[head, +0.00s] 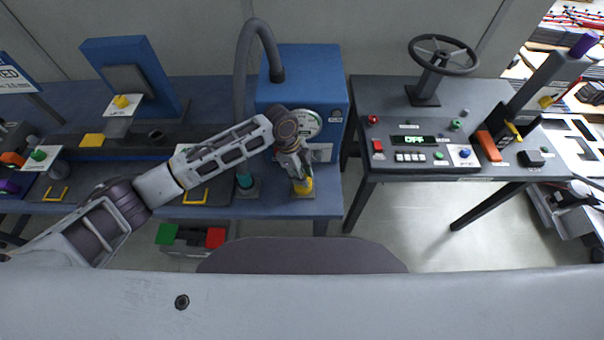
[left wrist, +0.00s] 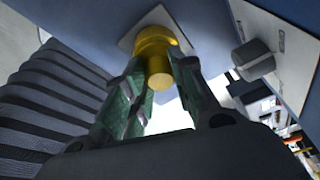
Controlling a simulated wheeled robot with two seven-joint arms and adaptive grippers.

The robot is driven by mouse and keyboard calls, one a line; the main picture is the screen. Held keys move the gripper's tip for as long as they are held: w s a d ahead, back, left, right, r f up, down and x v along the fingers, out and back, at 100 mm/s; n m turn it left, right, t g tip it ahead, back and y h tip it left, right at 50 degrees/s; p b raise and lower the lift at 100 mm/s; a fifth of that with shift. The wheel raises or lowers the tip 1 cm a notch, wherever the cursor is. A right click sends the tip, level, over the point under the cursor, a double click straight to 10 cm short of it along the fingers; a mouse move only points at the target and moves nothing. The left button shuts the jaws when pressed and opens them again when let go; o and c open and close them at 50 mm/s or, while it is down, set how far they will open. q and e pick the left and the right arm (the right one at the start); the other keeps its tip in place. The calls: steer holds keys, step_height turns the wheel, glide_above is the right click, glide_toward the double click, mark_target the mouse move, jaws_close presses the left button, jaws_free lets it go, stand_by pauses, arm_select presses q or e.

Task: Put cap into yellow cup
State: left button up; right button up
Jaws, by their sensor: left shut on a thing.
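My left gripper (head: 298,176) points down at the yellow cup (head: 303,187), which stands near the front edge of the blue bench. In the left wrist view, the gripper's green-grey fingers (left wrist: 160,75) are closed around a narrow gold cylinder, which I take to be the cap (left wrist: 159,76). A wider gold round part (left wrist: 154,38) sits right behind it, over a pale square plate. The fingers hide much of the cap in the head view. I cannot tell whether the cap is inside the cup or just above it. My right gripper is not in view.
A blue cabinet with a gauge (head: 308,124) and a thick grey hose (head: 243,75) rise behind. A grey control table (head: 420,115) stands to the right, across a gap.

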arm_select(q)
steer(key=shift+f, duration=0.55)
steer(key=o, duration=1)
steer(key=shift+v, duration=6)
steer(key=shift+s+f, duration=0.1)
